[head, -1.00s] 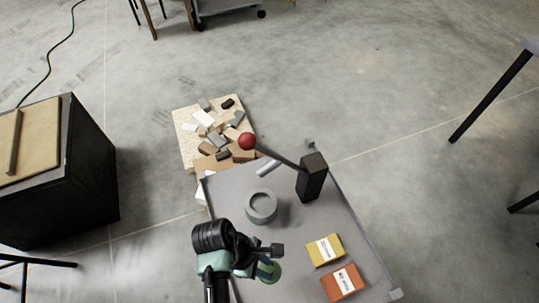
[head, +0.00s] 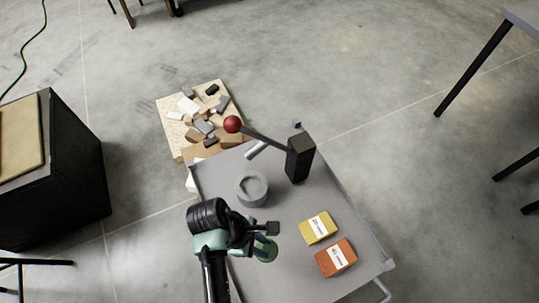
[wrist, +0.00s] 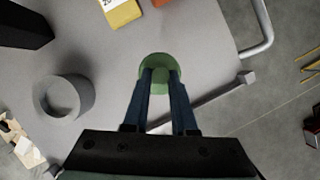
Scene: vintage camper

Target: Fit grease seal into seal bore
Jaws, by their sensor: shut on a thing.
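My gripper (wrist: 160,84) is shut on the green grease seal (wrist: 158,61), a round disc with a small raised middle. The seal also shows in the head view (head: 266,251), partly hidden by my gripper. It is over the front left part of the grey table, and I cannot tell its exact height. The grey ring with the seal bore (head: 252,188) stands on the table beyond my gripper; in the wrist view the ring (wrist: 64,96) is at the left, apart from the seal. Its opening faces up and looks empty.
A black post (head: 299,160) with a red-knobbed lever (head: 233,124) stands just right of the ring, the lever reaching above and behind it. A yellow box (head: 318,227) and an orange box (head: 336,257) lie at the table's right. A board of loose blocks (head: 206,118) is beyond the table.

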